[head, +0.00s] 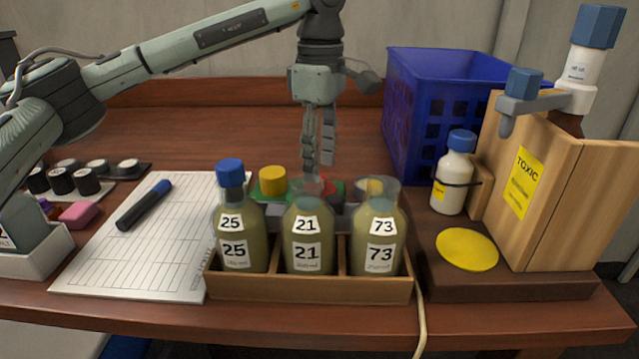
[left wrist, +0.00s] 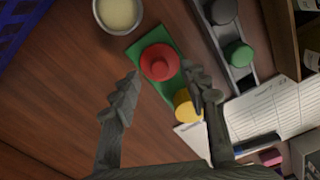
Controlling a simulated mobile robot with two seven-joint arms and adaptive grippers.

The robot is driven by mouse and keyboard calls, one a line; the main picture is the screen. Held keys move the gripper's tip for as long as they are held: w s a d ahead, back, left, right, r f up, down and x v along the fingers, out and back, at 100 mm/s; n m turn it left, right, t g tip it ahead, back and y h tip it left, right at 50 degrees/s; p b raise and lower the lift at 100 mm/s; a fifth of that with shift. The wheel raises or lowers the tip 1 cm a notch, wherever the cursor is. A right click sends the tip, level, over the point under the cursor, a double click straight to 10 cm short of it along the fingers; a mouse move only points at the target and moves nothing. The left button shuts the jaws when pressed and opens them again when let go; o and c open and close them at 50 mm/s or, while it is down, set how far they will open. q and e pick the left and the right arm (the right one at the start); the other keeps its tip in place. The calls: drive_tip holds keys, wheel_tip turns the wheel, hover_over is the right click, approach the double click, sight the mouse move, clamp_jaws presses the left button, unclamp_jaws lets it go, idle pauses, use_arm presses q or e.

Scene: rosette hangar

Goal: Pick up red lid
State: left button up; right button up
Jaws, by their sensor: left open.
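The red lid (left wrist: 159,62) is round with a raised knob. It lies on a green mat (left wrist: 144,43) beside a yellow lid (left wrist: 187,105). In the head view the red lid (head: 328,187) shows only in part, behind bottle 21 and my fingers. My left gripper (head: 319,168) points down above it with its fingers apart. In the left wrist view the open fingers (left wrist: 161,78) reach toward either side of the red lid, with nothing between them gripped. Whether they touch it I cannot tell. My right gripper is not in view.
Bottles 25 (head: 235,240), 21 (head: 307,240) and 73 (head: 379,240) stand in a wooden rack (head: 310,290) in front of the lids. A blue crate (head: 400,120) stands behind right, near a wooden TOXIC box (head: 560,200).

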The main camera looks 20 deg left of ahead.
sight(329, 188)
use_arm(q)
drive_tip(key=shift+f, duration=1.25)
drive_tip(key=c, duration=0.9)
drive_tip(key=shift+r, duration=0.1)
